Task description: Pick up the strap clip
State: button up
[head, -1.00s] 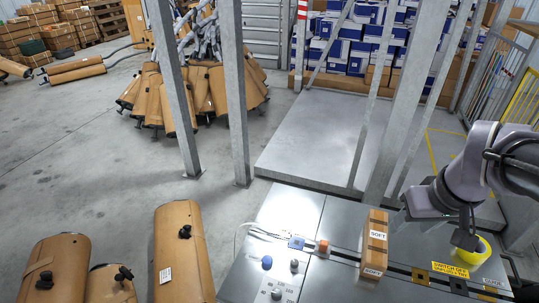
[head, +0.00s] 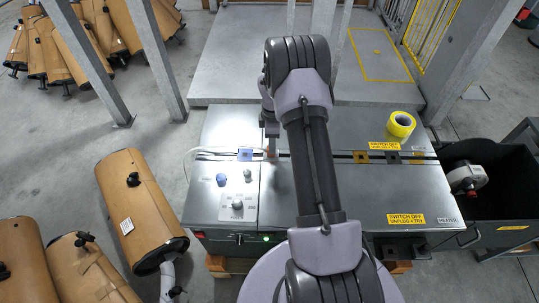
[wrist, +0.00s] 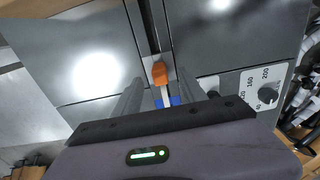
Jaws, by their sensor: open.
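A small orange piece (wrist: 160,73), which may be the strap clip, sits at the slot in the grey metal bench top. In the head view the orange piece (head: 271,154) shows only in part beside my arm. A blue block (head: 245,154) lies just left of it, and blue also shows below it in the wrist view (wrist: 174,101). My gripper (wrist: 160,84) is open and points down at the orange piece, with one finger on each side of it in the picture. I cannot tell the height left between them.
A yellow tape roll (head: 401,124) stands at the bench's back right. A control panel with a knob (head: 237,204) and a blue button (head: 222,180) are at left. A dark bin (head: 490,195) is beyond the right edge. Metal posts (head: 150,65) stand behind the bench.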

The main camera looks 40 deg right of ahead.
jog(key=f+b, duration=0.1)
jog(key=f, duration=0.2)
jog(key=f+b, duration=0.2)
jog(key=shift+w+a+f, duration=0.2)
jog(key=shift+f, duration=0.2)
jog(key=shift+r, duration=0.2)
jog(key=shift+c, duration=0.7)
grip_shut()
